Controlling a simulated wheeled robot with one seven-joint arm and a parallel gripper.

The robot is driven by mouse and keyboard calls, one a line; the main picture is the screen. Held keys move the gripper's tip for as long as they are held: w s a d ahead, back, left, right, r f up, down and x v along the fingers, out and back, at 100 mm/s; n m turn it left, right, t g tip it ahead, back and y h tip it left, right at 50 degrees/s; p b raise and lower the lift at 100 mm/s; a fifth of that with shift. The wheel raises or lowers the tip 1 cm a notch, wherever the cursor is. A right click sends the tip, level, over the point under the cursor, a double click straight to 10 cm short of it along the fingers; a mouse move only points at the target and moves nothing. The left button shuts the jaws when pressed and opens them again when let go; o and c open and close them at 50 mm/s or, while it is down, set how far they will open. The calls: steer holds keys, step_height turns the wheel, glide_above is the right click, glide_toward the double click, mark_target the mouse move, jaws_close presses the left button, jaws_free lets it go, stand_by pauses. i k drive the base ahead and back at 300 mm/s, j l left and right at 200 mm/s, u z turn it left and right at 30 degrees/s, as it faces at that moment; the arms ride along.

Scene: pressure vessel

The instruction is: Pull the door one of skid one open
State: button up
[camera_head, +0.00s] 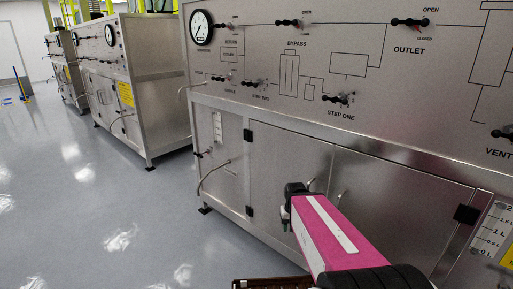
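The nearest skid (225,107) is a grey metal cabinet with a panel of gauges and valves above and two doors below. Its left door (275,165) and right door (410,205) both look shut, flush with the frame. No label shows which is door one. A small handle (311,184) sits on the left door near the seam, and another handle (338,198) sits on the right door. My gripper (286,222) is at the end of my pink arm, in front of the left door, left of its handle. Its fingers are small and dark, so their opening is unclear.
Black hinges (249,134) mark the left door's left edge. A bent pipe (212,176) sticks out left of the doors. A second skid (155,75) stands behind to the left. The grey floor (110,220) at left is clear.

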mark_target(280, 156)
steer(key=k+j+u, duration=0.1)
steer(key=k, duration=0.35)
steer(key=k+j+u, duration=0.15)
steer(key=k, duration=0.3)
steer(key=j, duration=0.1)
